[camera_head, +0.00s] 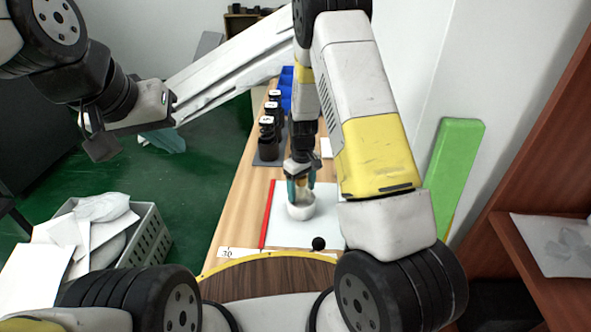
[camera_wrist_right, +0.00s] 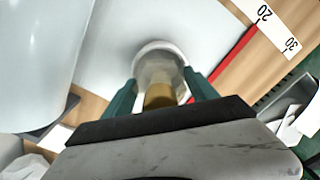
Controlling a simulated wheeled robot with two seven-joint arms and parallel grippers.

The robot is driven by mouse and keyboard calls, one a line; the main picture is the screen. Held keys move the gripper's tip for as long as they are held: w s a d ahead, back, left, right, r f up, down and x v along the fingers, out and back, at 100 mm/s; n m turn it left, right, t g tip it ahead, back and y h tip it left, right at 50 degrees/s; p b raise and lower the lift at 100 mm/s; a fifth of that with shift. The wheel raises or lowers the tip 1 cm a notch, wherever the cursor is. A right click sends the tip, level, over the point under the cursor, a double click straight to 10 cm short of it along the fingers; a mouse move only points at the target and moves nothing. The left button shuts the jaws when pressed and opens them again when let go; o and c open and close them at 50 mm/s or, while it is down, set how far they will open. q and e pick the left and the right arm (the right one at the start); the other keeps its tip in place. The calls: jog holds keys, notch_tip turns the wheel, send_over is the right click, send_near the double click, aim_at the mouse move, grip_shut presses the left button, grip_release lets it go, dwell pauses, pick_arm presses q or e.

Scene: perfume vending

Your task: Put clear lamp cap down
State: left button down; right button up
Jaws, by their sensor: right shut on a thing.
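The clear lamp cap (camera_head: 302,207), a whitish see-through cup shape, is low over the white board (camera_head: 277,232), inside the red strip (camera_head: 267,214). I cannot tell whether it touches the board. My right gripper (camera_head: 301,186) comes down from above and is shut on the cap. In the right wrist view the cap (camera_wrist_right: 158,58) sits between the teal fingertips, with a pale rim and something yellow-brown showing inside. My left arm is at the upper left; teal parts of its gripper (camera_head: 165,140) show off the table, and its jaw state is unclear.
Several dark bottles (camera_head: 269,128) stand on a grey tray at the table's far left, near blue bins (camera_head: 287,88). A small black ball (camera_head: 319,243) is close in front of the cap. A grey crate (camera_head: 147,238) with white sheets is left. A green panel (camera_head: 455,165) leans right.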

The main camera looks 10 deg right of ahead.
jog(key=o, duration=1.5)
jog(key=shift+f, duration=0.1)
jog(key=shift+c, duration=0.2)
notch_tip(320, 180, up, 13)
jog(key=shift+r, duration=0.15)
notch_tip(320, 180, up, 7)
jog(key=m+t+y, duration=0.1)
send_over(305, 190)
jog(key=s+r+m+t+y, duration=0.1)
jog(key=s+r+m+t, duration=0.1)
jog(key=s+r, duration=0.65)
jog(key=s+d+r+m+t, duration=0.2)
jog(key=s+r, duration=0.6)
jog(key=s, duration=0.5)
jog(key=shift+m+t, duration=0.6)
